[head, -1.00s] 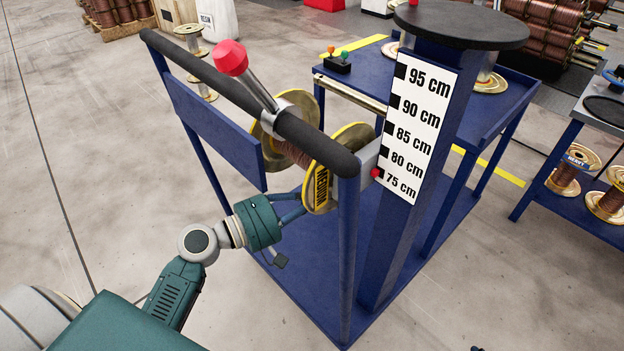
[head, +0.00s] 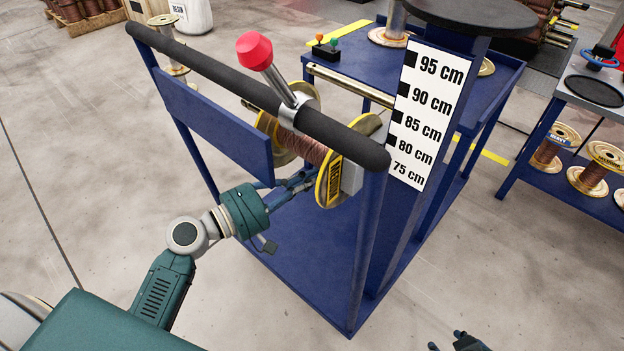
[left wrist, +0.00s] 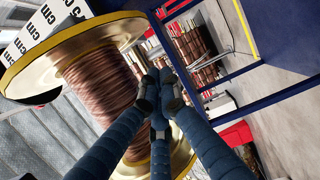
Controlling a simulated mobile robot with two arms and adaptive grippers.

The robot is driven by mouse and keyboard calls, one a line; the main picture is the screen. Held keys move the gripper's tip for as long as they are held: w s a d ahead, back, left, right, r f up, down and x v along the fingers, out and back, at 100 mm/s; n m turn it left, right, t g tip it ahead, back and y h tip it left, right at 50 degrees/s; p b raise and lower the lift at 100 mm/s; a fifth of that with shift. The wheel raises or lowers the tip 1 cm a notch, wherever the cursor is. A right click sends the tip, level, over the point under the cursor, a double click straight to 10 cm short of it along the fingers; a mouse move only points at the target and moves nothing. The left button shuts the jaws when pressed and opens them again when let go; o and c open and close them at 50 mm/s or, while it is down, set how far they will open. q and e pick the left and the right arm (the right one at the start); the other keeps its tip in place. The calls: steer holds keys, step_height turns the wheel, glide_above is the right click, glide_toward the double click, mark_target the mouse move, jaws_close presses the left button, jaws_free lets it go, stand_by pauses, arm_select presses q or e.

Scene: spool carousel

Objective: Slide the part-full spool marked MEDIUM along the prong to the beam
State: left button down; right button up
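The MEDIUM spool (head: 309,150), with copper windings between two yellow-rimmed flanges, hangs behind the cart's black handle bar. Its near flange (head: 331,182) bears the label and sits close to a grey block (head: 352,181); I cannot tell whether they touch. A short end of the prong (head: 249,105) shows past the far flange. My left gripper (head: 308,178) is beside the spool, its tips by the labelled flange. In the left wrist view its fingers (left wrist: 160,88) meet in front of the windings (left wrist: 105,85), holding nothing visible. My right gripper (head: 457,343) is mostly cut off at the bottom edge.
The black handle bar (head: 220,85) with a red-knobbed lever (head: 254,51) crosses above the spool. Blue posts and a height scale (head: 425,115) stand to the right. Another cart (head: 545,180) with several spools is further right. Floor at left is clear.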

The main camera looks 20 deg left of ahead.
arm_select(q)
steer(key=v, duration=0.8)
steer(key=shift+s+d, duration=0.3)
steer(key=shift+s, duration=0.1)
arm_select(e)
steer(key=w, duration=0.1)
steer(key=w+r+t, duration=0.1)
steer(key=shift+w+d, duration=0.1)
steer(key=shift+w, duration=0.3)
